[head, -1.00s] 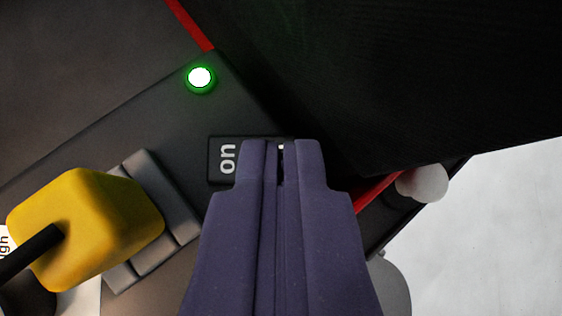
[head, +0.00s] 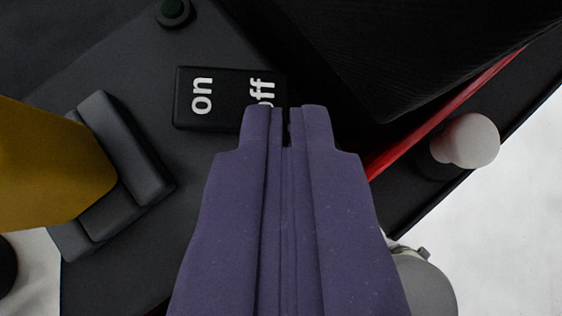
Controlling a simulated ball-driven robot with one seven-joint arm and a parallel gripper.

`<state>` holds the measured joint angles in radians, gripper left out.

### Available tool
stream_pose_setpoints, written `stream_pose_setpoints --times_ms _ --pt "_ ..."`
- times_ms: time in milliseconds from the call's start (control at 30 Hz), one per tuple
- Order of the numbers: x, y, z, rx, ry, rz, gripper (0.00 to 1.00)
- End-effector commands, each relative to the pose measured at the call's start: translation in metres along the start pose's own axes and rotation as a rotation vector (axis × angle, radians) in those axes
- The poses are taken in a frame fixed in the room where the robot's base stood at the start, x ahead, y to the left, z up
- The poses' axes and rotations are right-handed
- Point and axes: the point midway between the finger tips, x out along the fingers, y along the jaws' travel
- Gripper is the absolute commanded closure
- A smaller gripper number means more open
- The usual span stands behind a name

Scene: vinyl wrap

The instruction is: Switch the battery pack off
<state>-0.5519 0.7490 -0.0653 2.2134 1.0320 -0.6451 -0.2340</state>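The battery pack (head: 120,60) is a dark box seen from close above, tilted in the picture. Its black rocker switch (head: 222,99) carries white "on" at its left end and "off" at its right end. The indicator light (head: 173,11) at the top edge is dark. My purple gripper (head: 287,112) has its two fingers together, with only a thin slit between them and nothing visible held. Its tips overlap the "off" end of the switch and hide its lower corner. Whether they touch it I cannot tell.
A yellow plug (head: 50,165) sits in a dark grey socket (head: 120,165) on the left. A large black panel (head: 400,50) fills the upper right beside a red strip (head: 445,115). A white knob (head: 468,140) stands right of the gripper. A pale surface (head: 525,220) is at lower right.

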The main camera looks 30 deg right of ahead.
Motion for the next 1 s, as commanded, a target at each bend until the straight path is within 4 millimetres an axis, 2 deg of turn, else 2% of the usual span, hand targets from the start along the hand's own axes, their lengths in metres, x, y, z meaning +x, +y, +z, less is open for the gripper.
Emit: stream_pose_setpoints --times_ms 333,633,1000 --pt "-0.002 -0.002 -0.002 -0.001 0.0 0.001 1.0" --pt "-0.005 -0.017 -0.005 -0.002 0.002 -0.003 1.0" --pt "-0.005 -0.015 -0.005 -0.001 0.001 0.001 1.0"
